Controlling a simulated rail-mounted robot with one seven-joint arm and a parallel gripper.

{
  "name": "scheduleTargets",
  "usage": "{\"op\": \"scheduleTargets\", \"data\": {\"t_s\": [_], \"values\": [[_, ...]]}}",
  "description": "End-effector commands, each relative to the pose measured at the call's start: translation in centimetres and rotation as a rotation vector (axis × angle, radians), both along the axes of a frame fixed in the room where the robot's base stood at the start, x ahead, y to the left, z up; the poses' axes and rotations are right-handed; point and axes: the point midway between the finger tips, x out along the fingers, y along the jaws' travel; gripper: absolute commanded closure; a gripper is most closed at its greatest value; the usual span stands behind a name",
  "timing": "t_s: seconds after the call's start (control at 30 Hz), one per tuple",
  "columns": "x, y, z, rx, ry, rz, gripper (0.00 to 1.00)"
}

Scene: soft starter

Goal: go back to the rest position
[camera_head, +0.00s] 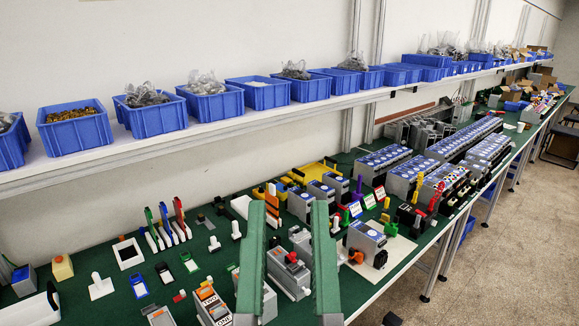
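My gripper (288,208) shows at the bottom middle of the head view as two long green fingers, upright and parallel. They are well apart, so it is open. A grey module with a red top (290,272) shows in the gap between the fingers, with space visible beside it. It seems to rest on the table beyond them, and nothing appears to be held. The green-topped table (110,283) lies beneath and around the gripper.
A shelf (215,128) with several blue bins (75,130) runs along the wall above the table. Grey-blue device units (365,243), coloured handles (165,220) and labelled blocks (210,303) crowd the table. The floor (490,260) at the right is mostly clear.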

Motion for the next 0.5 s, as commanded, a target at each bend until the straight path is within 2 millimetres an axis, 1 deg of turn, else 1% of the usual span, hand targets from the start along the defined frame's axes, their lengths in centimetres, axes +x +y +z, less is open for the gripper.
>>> {"op": "scheduleTargets", "data": {"t_s": [0.03, 0.07, 0.1, 0.17, 0.2, 0.27, 0.3, 0.33, 0.4, 0.47, 0.5], "values": [[0.0, 0.0, 4.3, 0.001, -0.001, 0.002, 0.71], [0.0, 0.0, 5.8, 0.002, 0.0, 0.003, 0.71], [0.0, 0.1, 8.0, 0.003, 0.0, 0.004, 0.71], [0.0, 0.1, 11.4, 0.005, 0.0, 0.006, 0.71], [0.0, 0.1, 13.6, 0.006, 0.001, 0.008, 0.71], [0.0, 0.2, 16.9, 0.008, 0.001, 0.01, 0.71], [0.0, 0.2, 18.8, 0.009, 0.001, 0.012, 0.71], [0.0, 0.2, 20.0, 0.009, 0.001, 0.013, 0.71], [0.0, 0.2, 21.8, 0.011, 0.002, 0.015, 0.71], [0.0, 0.2, 22.2, 0.012, 0.002, 0.016, 0.71], [0.0, 0.2, 22.1, 0.012, 0.003, 0.016, 0.71]]}}
